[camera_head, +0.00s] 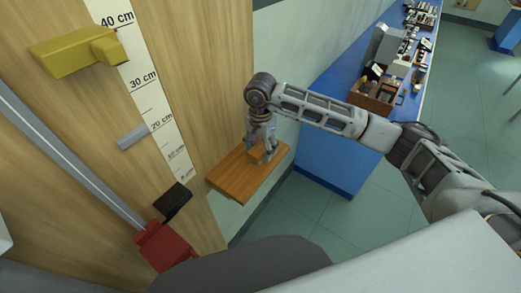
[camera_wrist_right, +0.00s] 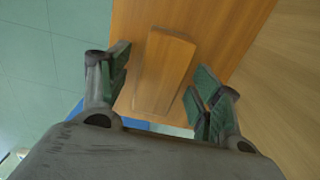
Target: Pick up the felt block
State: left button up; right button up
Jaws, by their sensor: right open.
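A wood-brown block (camera_wrist_right: 163,75) lies on a small wooden shelf (camera_head: 229,184). It is the only block by the gripper and may be the felt block; no felt shows on it. My right gripper (camera_head: 262,153) points down over the shelf. In the right wrist view, its green-padded fingers (camera_wrist_right: 160,95) are open, one on each side of the block, with gaps between them and it. In the head view the fingers partly hide the block. My left gripper is not in view.
A tall wooden board (camera_head: 190,85) with a centimetre scale (camera_head: 143,85) stands left of the shelf. It carries a yellow piece (camera_head: 75,52), a grey piece (camera_head: 132,137), a black piece (camera_head: 173,201) and a red piece (camera_head: 165,246). A blue bench (camera_head: 335,150) with instruments stands right.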

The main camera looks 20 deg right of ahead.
aim_at(261, 147)
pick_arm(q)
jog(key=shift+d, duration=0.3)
pick_arm(e)
jog(key=shift+f, duration=0.3)
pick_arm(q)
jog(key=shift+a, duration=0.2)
pick_arm(e)
jog(key=c, duration=1.1)
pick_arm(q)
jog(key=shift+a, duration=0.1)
pick_arm(e)
notch_tip(261, 147, up, 9)
jog(key=shift+f+b, duration=0.1)
jog(key=shift+b, duration=0.65)
jog(key=shift+r, duration=0.5)
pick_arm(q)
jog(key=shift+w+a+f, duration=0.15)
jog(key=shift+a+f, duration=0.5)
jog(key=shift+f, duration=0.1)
pick_arm(e)
jog(key=shift+r, duration=0.1)
